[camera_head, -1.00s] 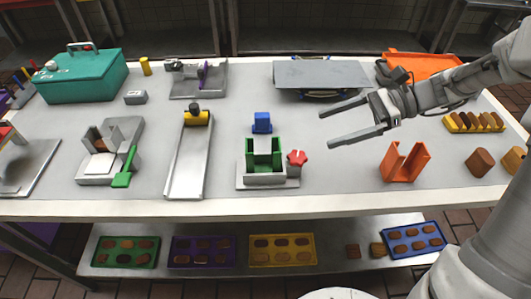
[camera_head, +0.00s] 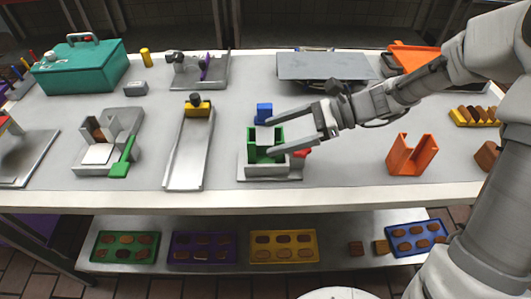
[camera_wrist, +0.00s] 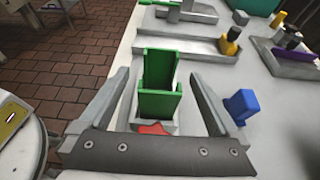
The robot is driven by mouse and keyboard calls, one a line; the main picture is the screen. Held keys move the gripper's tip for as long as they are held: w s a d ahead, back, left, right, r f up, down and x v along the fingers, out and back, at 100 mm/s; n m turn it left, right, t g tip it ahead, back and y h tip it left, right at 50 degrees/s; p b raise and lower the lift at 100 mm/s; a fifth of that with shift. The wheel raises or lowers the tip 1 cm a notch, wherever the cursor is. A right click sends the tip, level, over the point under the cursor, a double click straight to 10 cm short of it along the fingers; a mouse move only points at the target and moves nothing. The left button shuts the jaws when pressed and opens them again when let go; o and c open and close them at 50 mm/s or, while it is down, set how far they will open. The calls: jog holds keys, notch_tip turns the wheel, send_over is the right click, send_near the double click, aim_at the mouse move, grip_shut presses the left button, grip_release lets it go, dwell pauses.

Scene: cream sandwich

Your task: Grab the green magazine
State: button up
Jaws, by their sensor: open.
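The green magazine (camera_head: 265,143) is an upright, open-topped green holder. It sits in a grey metal base (camera_head: 270,171) near the front middle of the table. It also shows in the wrist view (camera_wrist: 160,85), between the two fingers of my gripper. My gripper (camera_head: 271,134) is open, with its fingers pointing left over the magazine in the head view. The fingers appear apart from the magazine's sides. The near finger hides part of the magazine in the head view.
A blue block (camera_head: 264,112) stands behind the magazine, and a red knob (camera_head: 302,152) is at its right. A metal slide (camera_head: 189,155) lies to the left. An orange holder (camera_head: 410,155) stands to the right. Trays of biscuits lie on the lower shelf.

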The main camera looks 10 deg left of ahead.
aim_at(263, 162)
jog(key=x, duration=0.4)
jog(key=shift+d+f+b, duration=0.1)
jog(key=shift+b, duration=0.25)
grip_shut()
